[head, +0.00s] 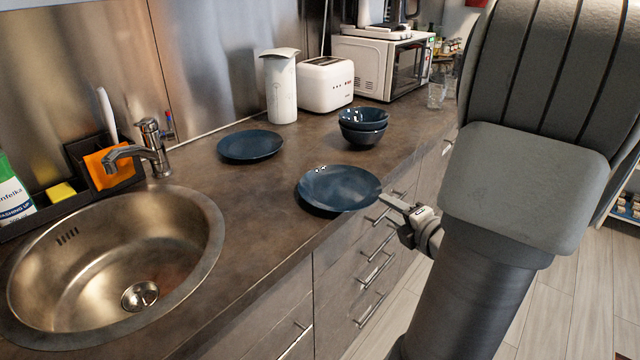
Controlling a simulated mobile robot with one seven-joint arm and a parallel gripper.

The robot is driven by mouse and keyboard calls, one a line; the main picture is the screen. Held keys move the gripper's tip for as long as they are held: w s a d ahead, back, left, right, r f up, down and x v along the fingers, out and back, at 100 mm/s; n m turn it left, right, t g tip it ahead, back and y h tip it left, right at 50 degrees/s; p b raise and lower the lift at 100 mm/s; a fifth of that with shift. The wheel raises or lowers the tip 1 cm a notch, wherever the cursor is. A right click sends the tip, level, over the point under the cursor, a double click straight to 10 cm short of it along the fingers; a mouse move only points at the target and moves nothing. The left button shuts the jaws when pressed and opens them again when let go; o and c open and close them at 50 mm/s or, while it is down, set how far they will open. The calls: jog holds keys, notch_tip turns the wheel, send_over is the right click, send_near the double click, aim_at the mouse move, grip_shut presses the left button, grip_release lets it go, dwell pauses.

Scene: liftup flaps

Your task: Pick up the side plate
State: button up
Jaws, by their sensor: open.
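Two dark blue plates lie on the brown counter. One plate (338,188) is near the front edge and looks larger; the other plate (250,145) is farther back to the left. I cannot tell which of them is the side plate. My gripper (392,203) is open and empty, at the right rim of the front plate, by the counter's edge. Its fingers point left toward that rim, and I cannot tell whether they touch it. Part of my gripper is hidden behind my own arm.
Stacked dark blue bowls (363,126) stand behind the front plate. The sink (115,265) is at the left. Drawer handles (376,268) stick out below the counter edge.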

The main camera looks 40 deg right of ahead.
aim_at(377, 198)
jog(key=x, duration=0.3)
jog(key=shift+w+d, duration=0.1)
jog(key=shift+d+b+x, duration=0.2)
jog(key=shift+b+x, duration=0.2)
jog(key=shift+x, duration=0.95)
jog(key=shift+d+b+x, duration=0.2)
jog(key=shift+b+x, duration=0.2)
jog(key=shift+x, duration=1)
grip_shut()
